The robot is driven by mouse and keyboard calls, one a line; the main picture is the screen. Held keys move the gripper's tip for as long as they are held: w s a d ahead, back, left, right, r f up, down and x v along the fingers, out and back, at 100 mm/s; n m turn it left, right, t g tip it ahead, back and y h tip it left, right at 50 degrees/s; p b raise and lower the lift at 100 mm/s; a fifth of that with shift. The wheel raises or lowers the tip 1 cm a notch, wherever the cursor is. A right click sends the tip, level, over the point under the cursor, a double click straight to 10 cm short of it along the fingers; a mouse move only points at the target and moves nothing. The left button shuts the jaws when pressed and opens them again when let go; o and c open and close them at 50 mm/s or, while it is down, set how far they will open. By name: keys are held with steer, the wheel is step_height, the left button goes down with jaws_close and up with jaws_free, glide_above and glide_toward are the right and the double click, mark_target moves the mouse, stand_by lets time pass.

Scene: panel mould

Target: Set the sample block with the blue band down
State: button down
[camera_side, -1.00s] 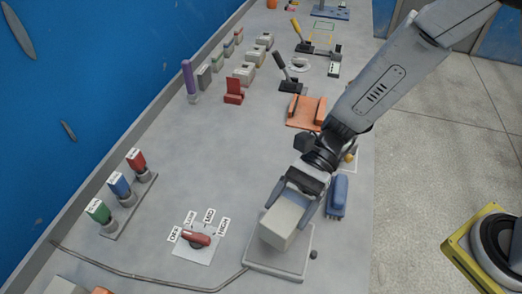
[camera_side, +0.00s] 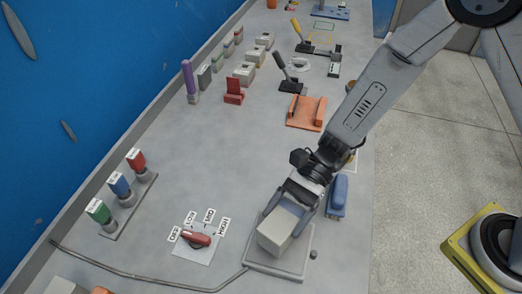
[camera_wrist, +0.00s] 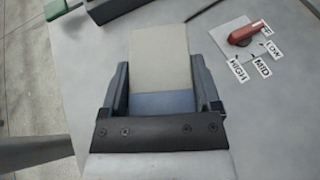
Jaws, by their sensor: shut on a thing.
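The sample block (camera_side: 280,233) is a pale grey-beige box. In the wrist view the block (camera_wrist: 160,55) has a blue band (camera_wrist: 165,102) at its end nearest my gripper. My gripper (camera_wrist: 165,92) is shut on the block, with one dark finger along each side of the banded end. In the side view my gripper (camera_side: 291,207) and the block are over the square grey plate (camera_side: 272,267). The block's lower edge is close to the plate; I cannot tell whether it touches.
Left of the plate is a red rotary knob (camera_side: 196,239) with setting labels. A cable (camera_side: 150,283) runs along the front to the plate. A blue part (camera_side: 338,194) stands close on the right, and a small dark knob (camera_side: 313,254) beside the plate. Coloured handles (camera_side: 120,187) stand further left.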

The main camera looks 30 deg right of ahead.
mark_target(285, 226)
steer(key=shift+f, duration=0.1)
steer(key=shift+f, duration=1.65)
steer(key=shift+f, duration=0.15)
jaws_free()
steer(key=v, duration=1.2)
